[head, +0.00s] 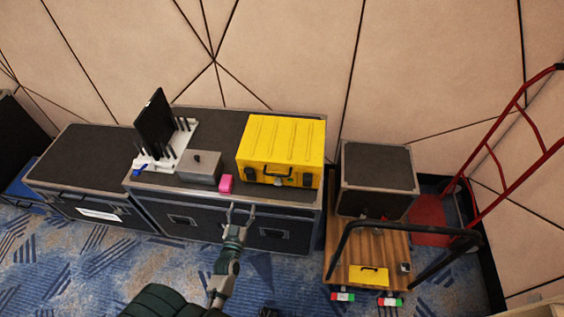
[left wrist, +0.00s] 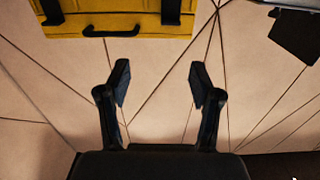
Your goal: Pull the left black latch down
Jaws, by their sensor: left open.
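A yellow case (head: 283,143) sits on the dark flight case. Its front has a left black latch (head: 251,174), a right black latch (head: 308,181) and a black handle (head: 277,171) between them. The left wrist view looks upside down: the yellow case (left wrist: 120,22) is at the top, with the left latch (left wrist: 170,12) on the picture's right and the handle (left wrist: 112,31) in the middle. My left gripper (head: 240,208) is open and empty, in front of and below the left latch, apart from it. Its two fingers (left wrist: 159,80) are spread.
A black tablet (head: 154,123) stands farther left by a white rack (head: 178,141). A wooden cart (head: 370,250) with a dark box is at right.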

